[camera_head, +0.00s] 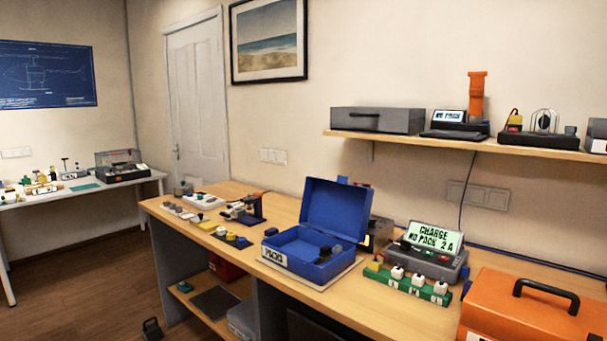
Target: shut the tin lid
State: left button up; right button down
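A blue tin (282,262) with a white label on its front stands on the wooden workbench, near the middle of the view. Its blue lid (335,215) is open and stands upright at the back of the tin. A few small dark items (325,253) sit inside at the right; the label hides none of the opening. Neither of my grippers shows in the head view, so I cannot see what they hold.
A charger with a lit screen (433,240) and a green strip with white knobs (412,284) stand right of the tin. An orange case (525,305) fills the bench's right end. Small parts (232,238) lie to the left. A shelf (470,146) hangs above.

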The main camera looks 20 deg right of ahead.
aim_at(340, 210)
jog(key=u, duration=0.4)
jog(key=i, duration=1.8)
jog(key=z, duration=0.95)
